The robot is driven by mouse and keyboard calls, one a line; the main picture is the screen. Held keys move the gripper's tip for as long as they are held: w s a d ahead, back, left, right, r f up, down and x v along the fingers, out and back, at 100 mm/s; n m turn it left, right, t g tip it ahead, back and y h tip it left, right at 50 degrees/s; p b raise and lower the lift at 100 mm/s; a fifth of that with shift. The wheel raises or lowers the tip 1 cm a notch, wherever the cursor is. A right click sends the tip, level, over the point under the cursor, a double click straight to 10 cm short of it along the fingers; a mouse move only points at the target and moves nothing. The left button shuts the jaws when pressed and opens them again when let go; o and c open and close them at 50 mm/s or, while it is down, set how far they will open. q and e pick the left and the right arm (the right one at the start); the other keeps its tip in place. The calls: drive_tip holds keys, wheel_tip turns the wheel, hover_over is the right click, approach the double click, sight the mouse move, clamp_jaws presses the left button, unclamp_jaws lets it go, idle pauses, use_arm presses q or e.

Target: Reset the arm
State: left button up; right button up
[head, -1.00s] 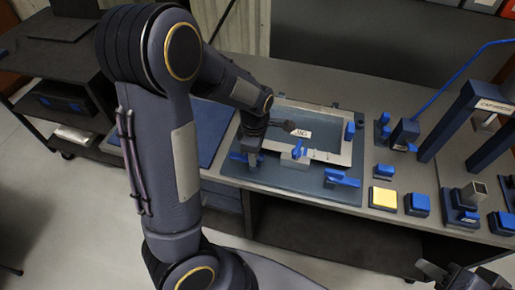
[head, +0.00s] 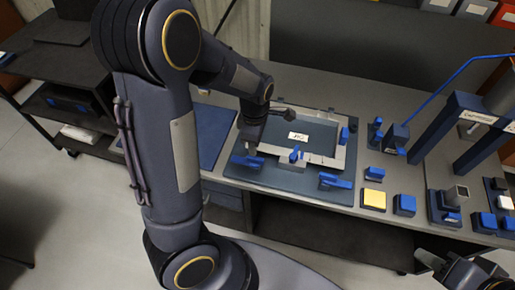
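My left arm fills the left half of the head view and bends down over the jig. My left gripper (head: 243,150) is at the jig's near left corner, close to a blue clamp handle (head: 247,162); the wrist hides most of its fingers. The jig plate (head: 262,178) is dark blue and carries a grey frame (head: 338,158) with a white label in the middle. More blue clamp handles stand at its near middle (head: 296,155), near right (head: 334,181) and right side (head: 344,135). My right gripper (head: 430,260) is partly in view at the bottom right; its finger gap is unclear.
Right of the jig, a yellow-topped block (head: 374,199), blue blocks (head: 404,205) and a grey-topped fixture (head: 445,206) stand along the bench's front. A dark blue press frame (head: 447,125) rises behind them. A dark shelf cart (head: 62,75) stands at far left. A blue mat (head: 205,125) lies left of the jig.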

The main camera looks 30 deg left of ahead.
idle(0.5)
use_arm(q)
drive_tip(key=shift+s+r, duration=0.2)
drive_tip(key=shift+r, duration=0.1)
drive_tip(key=s+d+r+m+t+h+b, duration=0.1)
drive_tip(key=s+d+r+m+t+h, duration=0.1)
drive_tip(key=s+r+m, duration=0.4)
drive_tip(key=s+d+r+m+t+h, duration=0.1)
drive_tip(key=s+r+m, duration=0.4)
drive_tip(key=s+m, duration=0.5)
drive_tip(key=d+m+t, duration=0.1)
drive_tip(key=m+t, duration=0.1)
drive_tip(key=m, duration=0.1)
drive_tip(key=shift+s+r+t+h+b, duration=0.3)
drive_tip(key=shift+r+h+b, duration=0.05)
drive_tip(key=shift+r+h, duration=0.05)
